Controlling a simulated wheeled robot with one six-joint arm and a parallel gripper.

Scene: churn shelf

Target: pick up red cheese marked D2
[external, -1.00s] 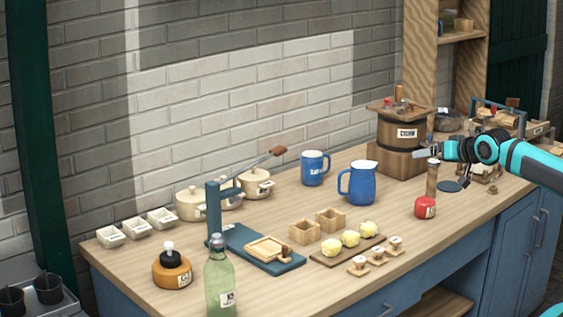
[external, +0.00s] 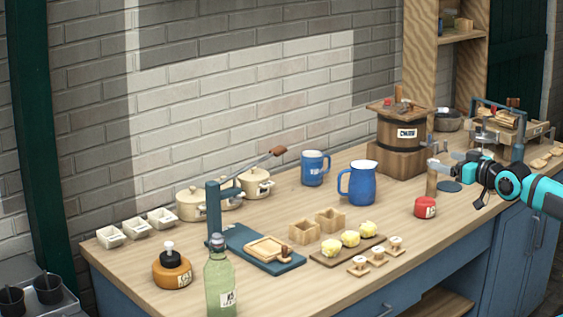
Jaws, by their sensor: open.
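The red cheese (external: 426,208) is a small round red block with a white label, standing on the wooden counter toward the right. The label's marking is too small to read for sure. My gripper (external: 438,168) is open and empty, above and a little to the right of the red cheese, apart from it. An upright wooden cylinder (external: 431,184) stands just behind the cheese, close to my fingertips in the picture. I cannot tell whether they touch it.
A blue pitcher (external: 362,183) stands left of the cheese, and a wooden churn (external: 401,134) behind it. A dark round disc (external: 450,186) lies right of the cylinder. A board with yellow butter balls (external: 350,239) is at front left. The counter in front of the cheese is clear.

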